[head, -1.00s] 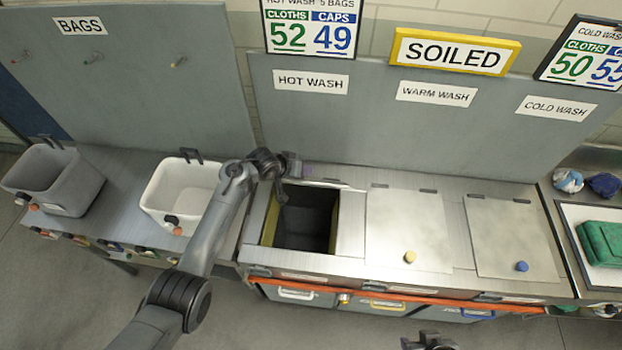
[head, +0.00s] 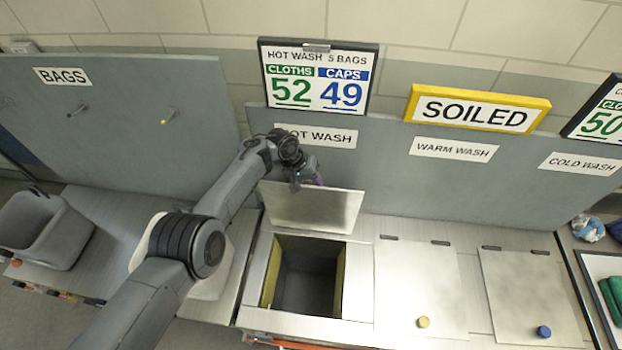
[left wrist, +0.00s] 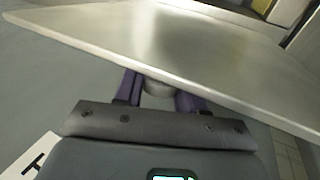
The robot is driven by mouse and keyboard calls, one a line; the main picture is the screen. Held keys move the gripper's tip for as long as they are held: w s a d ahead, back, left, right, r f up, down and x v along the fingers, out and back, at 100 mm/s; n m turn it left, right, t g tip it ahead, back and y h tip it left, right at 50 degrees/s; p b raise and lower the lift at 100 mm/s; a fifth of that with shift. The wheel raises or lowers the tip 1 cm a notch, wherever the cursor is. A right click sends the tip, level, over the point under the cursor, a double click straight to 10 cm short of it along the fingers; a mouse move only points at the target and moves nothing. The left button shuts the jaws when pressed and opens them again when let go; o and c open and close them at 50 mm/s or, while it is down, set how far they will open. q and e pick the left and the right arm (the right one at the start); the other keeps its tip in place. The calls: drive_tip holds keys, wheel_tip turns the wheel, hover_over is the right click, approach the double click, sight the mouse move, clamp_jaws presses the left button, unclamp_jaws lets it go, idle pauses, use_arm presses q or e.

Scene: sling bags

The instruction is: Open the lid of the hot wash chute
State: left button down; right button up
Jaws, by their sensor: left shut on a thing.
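The hot wash lid (head: 312,207) stands raised at the back of the hot wash chute (head: 308,275), its bare underside facing the head camera. The chute opening below is uncovered, with dark inner walls and yellow sides. My left gripper (head: 316,178) is behind the lid near its upper edge. In the left wrist view, the gripper's purple fingers (left wrist: 158,92) are closed on a grey round knob (left wrist: 157,87), partly hidden under the lid's edge (left wrist: 170,45). My right gripper is not in view.
The warm wash lid (head: 415,285) with a yellow knob and the cold wash lid (head: 530,295) with a blue knob lie shut. The back panel (head: 385,165) rises close behind my left gripper. A grey bin (head: 45,235) stands at the left; my arm mostly hides a white bin.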

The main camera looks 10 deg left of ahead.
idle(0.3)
use_arm(q)
drive_tip(key=c, duration=0.7)
unclamp_jaws()
drive_tip(key=shift+a+r+p, duration=0.15)
drive_tip(key=shift+r+p, duration=0.2)
drive_tip(key=shift+r, duration=0.05)
drive_tip(key=p+v, duration=0.4)
drive_tip(key=v, duration=0.6)
drive_tip(key=shift+s, duration=0.1)
